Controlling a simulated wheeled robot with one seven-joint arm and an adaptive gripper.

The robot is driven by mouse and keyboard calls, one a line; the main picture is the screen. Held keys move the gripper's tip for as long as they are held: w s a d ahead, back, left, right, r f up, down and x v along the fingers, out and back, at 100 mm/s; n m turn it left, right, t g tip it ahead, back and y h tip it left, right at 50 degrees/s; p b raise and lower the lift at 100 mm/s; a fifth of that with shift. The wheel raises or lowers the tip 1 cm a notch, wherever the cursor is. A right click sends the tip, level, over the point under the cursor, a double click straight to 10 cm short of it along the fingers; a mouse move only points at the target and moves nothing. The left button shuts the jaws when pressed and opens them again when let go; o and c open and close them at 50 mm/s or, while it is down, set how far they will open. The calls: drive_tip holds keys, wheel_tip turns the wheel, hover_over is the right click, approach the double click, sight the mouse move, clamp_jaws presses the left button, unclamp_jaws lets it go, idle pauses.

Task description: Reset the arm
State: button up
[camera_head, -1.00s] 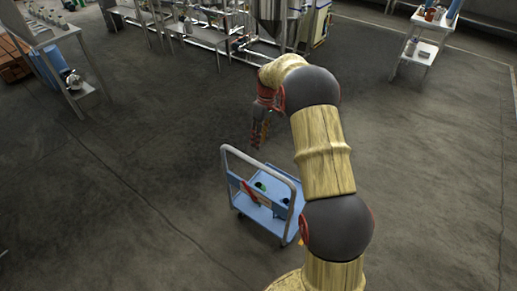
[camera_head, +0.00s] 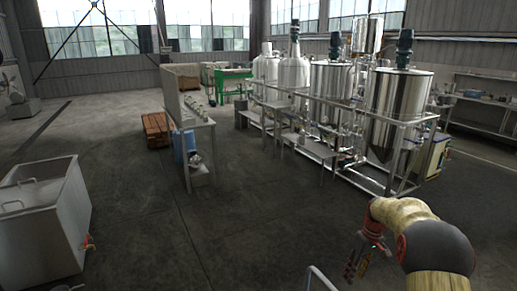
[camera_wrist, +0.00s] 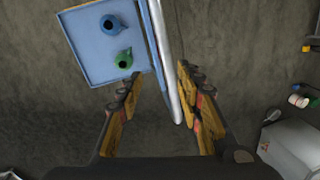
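My gripper (camera_head: 362,258) hangs at the lower right of the head view, at the end of my bent yellow and grey arm, with its fingers pointing down. In the wrist view my gripper (camera_wrist: 158,84) has its two fingers spread apart with nothing held between them. Below the fingers, the wrist view shows a blue trolley (camera_wrist: 78,55) and its pale handle bar (camera_wrist: 168,65). The bar passes under the gap between the fingers, apparently well below them. In the head view only the trolley's handle (camera_head: 318,278) shows at the bottom edge.
A blue item (camera_wrist: 112,24) and a green item (camera_wrist: 124,58) sit on the trolley. A steel tub (camera_head: 45,215) stands at left, a bench (camera_head: 200,150) mid-left, and steel tanks (camera_head: 395,105) on a frame at right. The middle floor is clear.

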drive_tip(key=s+a+r+m+t, duration=0.1)
drive_tip(key=s+a+r, duration=0.5)
drive_tip(key=s, duration=0.6)
drive_tip(key=s+a+r+m+t+h, duration=0.1)
drive_tip(key=s+a+r+t, duration=0.2)
drive_tip(key=s+a+r, duration=0.3)
drive_tip(key=s+a+r+m+t, duration=0.1)
drive_tip(key=s+a+r+t, duration=0.1)
drive_tip(key=s+a+r, duration=0.4)
drive_tip(key=s+r, duration=0.5)
drive_tip(key=s, duration=0.7)
drive_tip(key=shift+a+h, duration=0.3)
drive_tip(key=shift+h, duration=0.1)
drive_tip(key=shift+f, duration=0.1)
drive_tip(key=shift+c, duration=0.6)
